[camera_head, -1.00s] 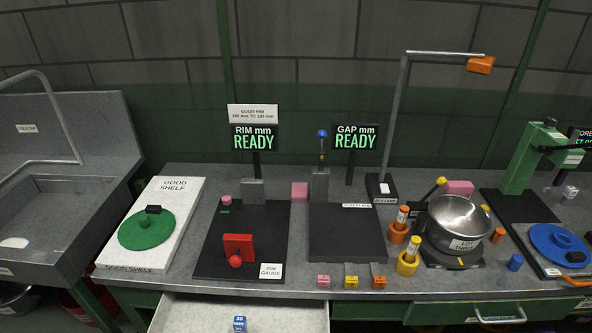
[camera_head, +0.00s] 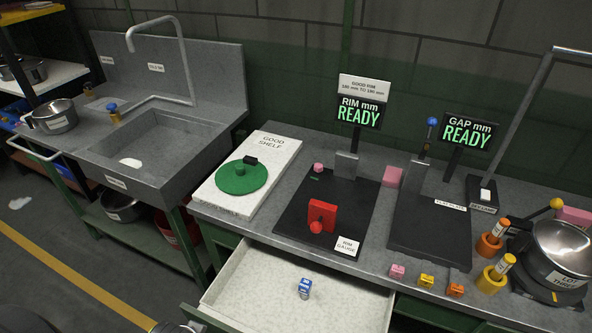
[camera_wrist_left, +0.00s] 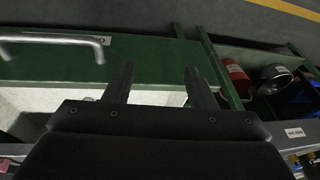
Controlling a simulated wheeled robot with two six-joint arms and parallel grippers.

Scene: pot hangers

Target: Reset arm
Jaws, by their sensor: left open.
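My left gripper (camera_wrist_left: 157,82) shows in the left wrist view with its two dark fingers spread apart and nothing between them. It hangs over the green front of a drawer with a metal handle (camera_wrist_left: 55,40). A pale surface lies beneath the fingers. In the head view neither gripper can be made out. My right gripper is in neither current view.
The open drawer (camera_head: 250,283) juts out from the bench and holds a blue block (camera_head: 304,288). The rim gauge (camera_head: 345,200), good shelf (camera_head: 222,205) with a green lid (camera_head: 262,178), and pot (camera_head: 560,248) stand on the bench. The sink (camera_head: 150,150) is left.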

